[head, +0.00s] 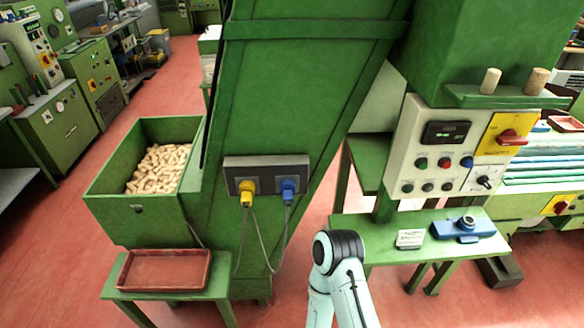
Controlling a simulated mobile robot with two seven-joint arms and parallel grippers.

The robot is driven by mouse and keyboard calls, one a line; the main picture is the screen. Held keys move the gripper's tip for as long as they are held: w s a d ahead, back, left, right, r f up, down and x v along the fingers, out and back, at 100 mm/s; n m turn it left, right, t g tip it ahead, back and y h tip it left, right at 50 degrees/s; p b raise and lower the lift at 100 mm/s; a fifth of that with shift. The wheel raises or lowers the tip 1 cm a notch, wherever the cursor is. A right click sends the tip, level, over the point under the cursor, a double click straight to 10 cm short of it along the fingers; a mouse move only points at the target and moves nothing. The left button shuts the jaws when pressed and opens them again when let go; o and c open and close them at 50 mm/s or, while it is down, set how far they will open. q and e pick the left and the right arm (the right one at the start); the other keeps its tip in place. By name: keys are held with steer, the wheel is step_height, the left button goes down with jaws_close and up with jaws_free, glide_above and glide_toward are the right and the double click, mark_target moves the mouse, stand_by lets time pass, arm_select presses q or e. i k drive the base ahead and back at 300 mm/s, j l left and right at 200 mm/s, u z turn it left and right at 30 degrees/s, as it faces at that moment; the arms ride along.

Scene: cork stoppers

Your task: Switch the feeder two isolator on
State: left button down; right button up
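A white control panel (436,153) stands right of centre on a green stand. At its upper right a red rotary handle (513,137) sits on a yellow plate (492,140); the handle looks roughly horizontal. A smaller black rotary switch (484,182) is below it. Another red handle on a yellow plate (560,205) is on a machine at the right edge. I cannot read any label telling which is the feeder two isolator. One of my arms shows at bottom centre, bent, its gripper out of frame. Neither gripper is in view.
A blue device (463,230) and a small white card (410,239) lie on the green table (385,225) below the panel. Yellow (246,194) and blue (288,189) plugs hang cables from the green column. A cork bin (110,185) and red tray (164,283) are left.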

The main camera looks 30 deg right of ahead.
mark_target(509, 137)
steer(key=z, duration=2.45)
